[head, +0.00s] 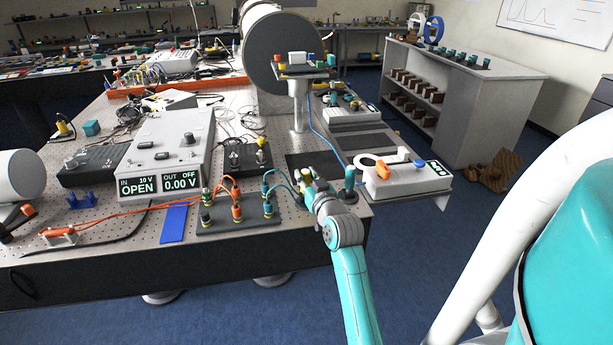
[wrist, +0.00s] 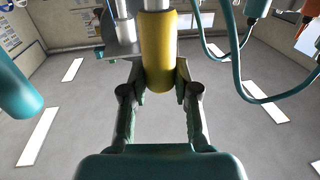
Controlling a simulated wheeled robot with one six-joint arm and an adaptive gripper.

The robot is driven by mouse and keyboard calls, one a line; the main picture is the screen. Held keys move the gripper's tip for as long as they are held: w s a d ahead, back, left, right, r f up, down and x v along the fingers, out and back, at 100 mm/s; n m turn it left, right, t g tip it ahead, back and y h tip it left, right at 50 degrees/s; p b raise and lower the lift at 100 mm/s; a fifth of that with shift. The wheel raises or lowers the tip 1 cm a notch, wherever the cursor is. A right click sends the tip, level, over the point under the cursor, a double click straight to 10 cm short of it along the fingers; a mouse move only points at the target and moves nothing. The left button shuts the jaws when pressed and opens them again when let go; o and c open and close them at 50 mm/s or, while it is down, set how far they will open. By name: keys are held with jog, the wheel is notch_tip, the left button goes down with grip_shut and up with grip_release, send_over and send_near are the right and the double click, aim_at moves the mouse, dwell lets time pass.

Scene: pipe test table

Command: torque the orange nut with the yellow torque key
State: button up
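My gripper (wrist: 160,88) has its two fingers closed on either side of a yellow cylinder, which looks like the handle of the yellow torque key (wrist: 159,52). The key stands upright between the fingers in the wrist view, and its upper end runs out of the frame. In the head view my gripper (head: 306,178) is at the table's front right corner, and the key is small and partly hidden there. I cannot make out the orange nut for sure. A teal handle (head: 349,178) stands just right of my gripper.
A white box with an orange knob (head: 382,170) sits right of my gripper. A black terminal block (head: 235,222) with orange and teal cables lies to the left. A small raised platform (head: 302,72) stands behind on a post. A power supply (head: 165,150) is further left.

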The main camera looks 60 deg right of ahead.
jog(key=o, duration=0.4)
jog(key=v, duration=1.1)
jog(key=shift+d+f, duration=0.1)
jog(key=shift+f, duration=0.3)
